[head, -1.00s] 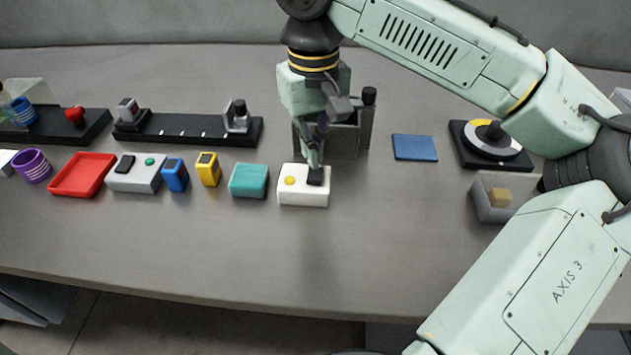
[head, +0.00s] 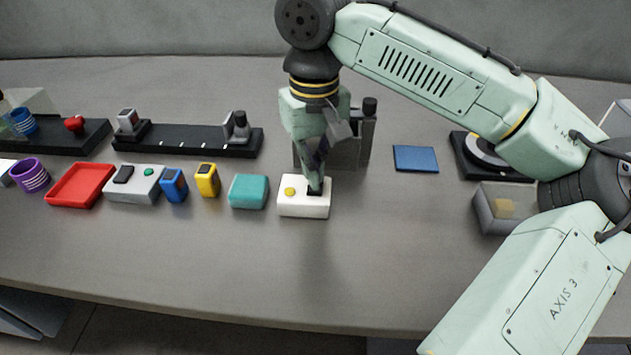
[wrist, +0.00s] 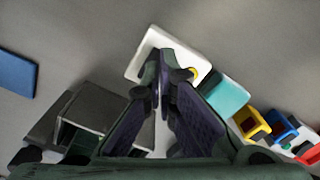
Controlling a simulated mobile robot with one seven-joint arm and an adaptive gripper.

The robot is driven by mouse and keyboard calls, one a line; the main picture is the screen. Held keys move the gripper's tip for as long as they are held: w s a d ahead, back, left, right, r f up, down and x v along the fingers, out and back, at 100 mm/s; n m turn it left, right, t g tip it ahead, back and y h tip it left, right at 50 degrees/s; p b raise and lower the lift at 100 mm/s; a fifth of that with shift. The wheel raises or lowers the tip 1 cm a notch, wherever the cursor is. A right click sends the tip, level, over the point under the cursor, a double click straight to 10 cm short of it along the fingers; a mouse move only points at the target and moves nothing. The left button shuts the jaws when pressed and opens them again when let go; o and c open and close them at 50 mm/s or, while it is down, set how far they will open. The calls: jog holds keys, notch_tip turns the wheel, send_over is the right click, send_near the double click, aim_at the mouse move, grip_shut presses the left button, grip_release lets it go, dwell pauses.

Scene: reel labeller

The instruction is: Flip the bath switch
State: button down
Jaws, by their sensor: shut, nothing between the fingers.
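A white switch box (head: 290,210) with a round yellow button (head: 290,191) and a black switch part (head: 314,187) stands on the table, mid-picture in the head view. My gripper (head: 315,190) points down over the box with its fingers shut and empty. The fingertips are at the black part and cover much of it; I cannot tell whether they touch it or which way it is set. In the wrist view the white box (wrist: 147,52) lies beyond my shut gripper (wrist: 163,72), and the fingers hide the black part. No label is readable.
A teal block (head: 249,191) stands close left of the box. Further left are a yellow block (head: 207,180), a blue block (head: 174,186), a grey box with a green button (head: 135,186) and a red tray (head: 80,184). A grey fixture (head: 345,152) stands behind. The front table is clear.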

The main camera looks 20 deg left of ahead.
jog(key=shift+f+b, duration=0.55)
jog(key=shift+f, duration=0.6)
dwell(1.1)
notch_tip(320, 180, up, 7)
jog(key=p, duration=0.7)
dwell(0.6)
